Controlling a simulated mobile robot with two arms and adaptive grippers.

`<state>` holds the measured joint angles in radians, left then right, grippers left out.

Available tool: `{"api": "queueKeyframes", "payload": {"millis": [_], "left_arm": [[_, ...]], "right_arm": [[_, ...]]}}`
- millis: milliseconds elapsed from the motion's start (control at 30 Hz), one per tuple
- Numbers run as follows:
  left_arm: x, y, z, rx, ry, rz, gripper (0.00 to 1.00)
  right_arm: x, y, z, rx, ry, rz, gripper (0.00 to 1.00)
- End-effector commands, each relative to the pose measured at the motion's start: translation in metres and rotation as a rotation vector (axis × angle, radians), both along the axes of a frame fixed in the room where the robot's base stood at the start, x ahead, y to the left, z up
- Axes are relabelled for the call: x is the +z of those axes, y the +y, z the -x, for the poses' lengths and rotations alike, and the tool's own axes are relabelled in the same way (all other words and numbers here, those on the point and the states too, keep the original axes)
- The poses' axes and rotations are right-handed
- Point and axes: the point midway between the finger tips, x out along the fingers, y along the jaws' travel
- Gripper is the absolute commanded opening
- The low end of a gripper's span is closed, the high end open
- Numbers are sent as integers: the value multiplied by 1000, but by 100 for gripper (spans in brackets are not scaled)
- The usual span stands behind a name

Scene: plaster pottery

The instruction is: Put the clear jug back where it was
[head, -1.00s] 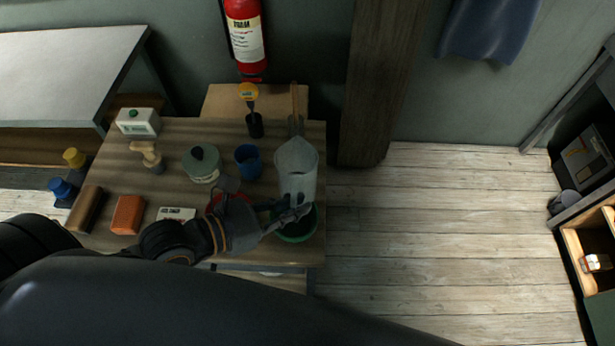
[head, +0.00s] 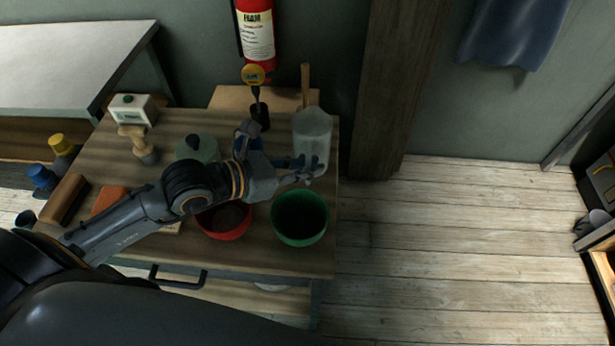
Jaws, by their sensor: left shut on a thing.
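The clear jug (head: 313,130) stands upright, or nearly so, at the right back part of the wooden table (head: 265,258). I cannot tell whether its base touches the table top. My left gripper (head: 312,170) is shut on the jug low on its near side. The fingers and wrist hide part of the jug's lower body. My right gripper is not in view.
A green bowl (head: 300,218) and a red bowl (head: 224,222) sit in front of the jug. A lidded pot (head: 195,147) is left of my wrist. A dark holder with a yellow-topped tool (head: 254,76) stands behind. Open floor lies right of the table.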

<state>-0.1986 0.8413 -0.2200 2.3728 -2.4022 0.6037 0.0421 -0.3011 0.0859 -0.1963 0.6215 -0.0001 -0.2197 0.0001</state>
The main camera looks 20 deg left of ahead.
Motion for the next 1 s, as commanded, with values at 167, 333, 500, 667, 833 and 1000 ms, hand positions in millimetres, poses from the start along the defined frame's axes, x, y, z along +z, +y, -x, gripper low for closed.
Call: {"api": "queueKeyframes", "payload": {"millis": [167,333,500,667,833,1000], "left_arm": [[-11,4,-10,1,-4,-3,0],[-34,2,-8,0,-1,-2,0],[-40,2,-8,0,-5,0,0],[-40,2,-8,0,-4,-1,0],[-42,2,-8,0,-2,-1,27],[-42,2,-8,0,-2,-1,33]], "right_arm": [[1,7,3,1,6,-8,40],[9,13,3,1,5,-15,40],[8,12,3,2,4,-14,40],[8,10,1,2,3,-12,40],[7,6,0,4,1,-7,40],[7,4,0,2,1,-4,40]]}}
